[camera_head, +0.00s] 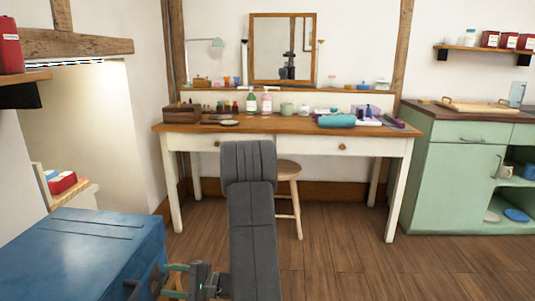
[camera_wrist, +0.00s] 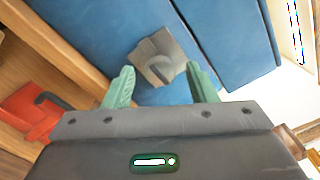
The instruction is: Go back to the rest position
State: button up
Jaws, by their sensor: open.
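My gripper (camera_head: 167,281) is low at the bottom left of the head view, close beside the front of a blue chest (camera_head: 85,245). In the wrist view my gripper (camera_wrist: 160,68) has its two green fingers spread apart. A grey metal fitting (camera_wrist: 158,58) on the blue chest (camera_wrist: 85,35) shows between and beyond the fingertips. I cannot tell whether the fingers touch it. Nothing is seen held. My dark arm reaches down in the middle of the head view.
A white table (camera_head: 300,128) with a wooden top, many small items and a mirror (camera_head: 282,48) stands ahead. A stool (camera_head: 288,170) is under it. A green cabinet (camera_head: 455,180) stands at the right. Wooden floor (camera_head: 345,255) is clear in front. A red object (camera_wrist: 32,112) shows left in the wrist view.

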jog(key=m+p, duration=0.2)
jog(key=p, duration=0.1)
jog(key=m+p, duration=0.2)
jog(key=p, duration=0.1)
jog(key=m+p, duration=0.3)
jog(key=shift+r, duration=0.25)
jog(key=shift+m+p, duration=1.1)
jog(key=shift+p, duration=0.15)
jog(key=shift+f+m+p, duration=0.2)
jog(key=shift+m+p, duration=0.55)
jog(key=shift+m, duration=0.05)
